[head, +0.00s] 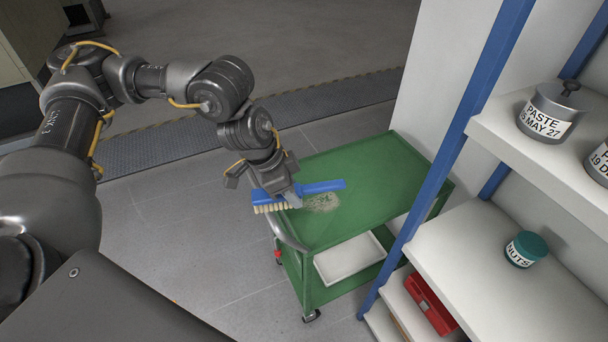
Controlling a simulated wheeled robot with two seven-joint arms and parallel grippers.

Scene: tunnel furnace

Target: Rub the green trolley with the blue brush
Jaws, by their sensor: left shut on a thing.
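The green trolley (375,175) stands on the floor right of the picture's middle, beside the shelving. A pale, speckled dirty patch (321,202) lies on its top. The blue brush (322,187) has a blue handle pointing right and pale bristles (271,208) facing down at its left end. My left gripper (290,198) is shut on the brush, over the left edge of the trolley's top. The bristles are left of the dirty patch. I cannot tell whether they touch the trolley. My right gripper is not in view.
A shelf unit with blue posts (447,155) stands close on the right. It holds a grey paste pot (550,111), a nuts jar (526,249) and a red box (431,303). A white tray (349,258) sits inside the trolley. The floor (180,225) at left is clear.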

